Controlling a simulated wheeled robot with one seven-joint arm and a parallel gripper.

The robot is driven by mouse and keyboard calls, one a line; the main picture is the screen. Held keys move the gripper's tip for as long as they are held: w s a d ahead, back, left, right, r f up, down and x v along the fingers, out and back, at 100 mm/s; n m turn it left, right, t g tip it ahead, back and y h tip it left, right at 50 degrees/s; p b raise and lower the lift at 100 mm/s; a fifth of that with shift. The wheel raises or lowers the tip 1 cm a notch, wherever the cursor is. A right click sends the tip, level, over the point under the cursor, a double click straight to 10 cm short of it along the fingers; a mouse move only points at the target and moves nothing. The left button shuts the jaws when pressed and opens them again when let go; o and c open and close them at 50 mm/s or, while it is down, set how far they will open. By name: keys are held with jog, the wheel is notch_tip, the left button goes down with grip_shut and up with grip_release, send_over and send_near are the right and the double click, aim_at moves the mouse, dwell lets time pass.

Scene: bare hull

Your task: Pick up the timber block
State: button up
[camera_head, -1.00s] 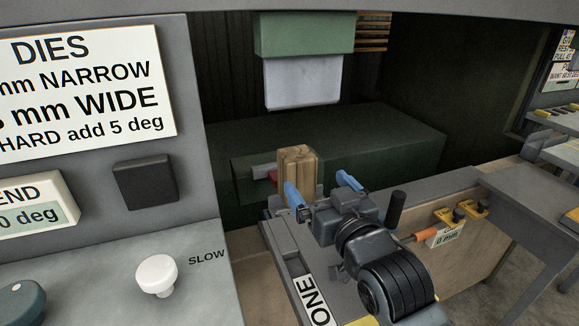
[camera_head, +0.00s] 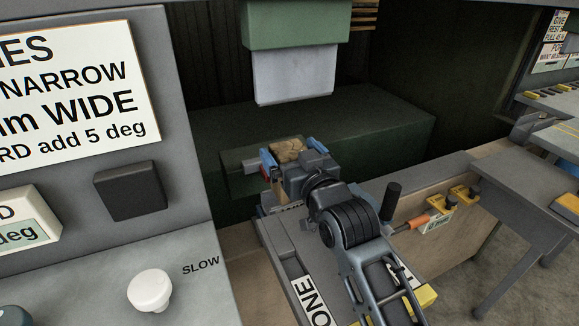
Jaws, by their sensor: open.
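The timber block (camera_head: 288,148) is light brown and stands upright at the far end of the grey bench, in front of the dark green machine bed. Only its top and a little of its upper part show; my gripper and wrist hide the rest. My gripper (camera_head: 294,154) is open, with one blue fingertip at the left of the block and the other at its right. The fingers appear to straddle the block. I cannot tell whether either finger touches it.
A pale press tool (camera_head: 294,76) hangs above and behind the block. A grey panel with a white knob (camera_head: 150,291) stands at the left. A black upright handle (camera_head: 390,201) and an orange-handled part (camera_head: 411,222) lie right of my arm.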

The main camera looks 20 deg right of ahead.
jog(key=shift+w, duration=0.5)
jog(key=c, duration=1.6)
jog(key=shift+c, duration=0.4)
jog(key=shift+r, duration=0.15)
